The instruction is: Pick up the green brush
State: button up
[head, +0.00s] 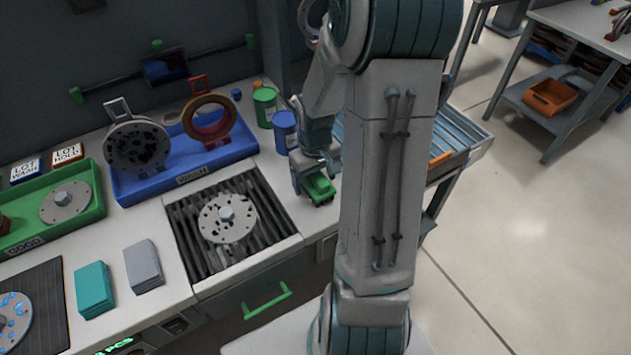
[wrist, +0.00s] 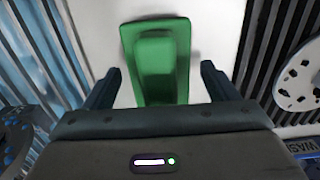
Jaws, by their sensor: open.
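The green brush (head: 319,187) lies on the light worktop at its right part, just right of the slatted grate. In the wrist view the brush (wrist: 157,62) is centred ahead, with a raised narrower block on a wider base. My gripper (head: 314,190) is over the brush in the head view. In the wrist view my gripper (wrist: 158,85) is open, one finger on each side of the brush's near part. White surface shows between the brush and both fingers. The brush's near end is hidden behind the gripper body.
A slatted grate (head: 185,232) with a round metal disc (head: 228,218) lies left of the brush. A blue can (head: 285,131) and a green can (head: 265,106) stand behind. A blue tray (head: 140,195) holds rings and a disc. A roller conveyor (head: 465,142) is at the right.

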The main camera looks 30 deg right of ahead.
aim_at(320, 174)
jog(key=c, duration=1.1)
jog(key=shift+c, duration=0.2)
jog(key=shift+r, duration=0.1)
jog(key=shift+r, duration=0.5)
jog(key=r, duration=0.2)
jog(key=s+d+r, duration=0.1)
jog(key=r, duration=0.1)
jog(key=s+d+r, duration=0.5)
jog(key=s+r, duration=0.1)
jog(key=s, duration=0.2)
jog(key=shift+s+d, duration=0.3)
jog(key=shift+d, duration=0.1)
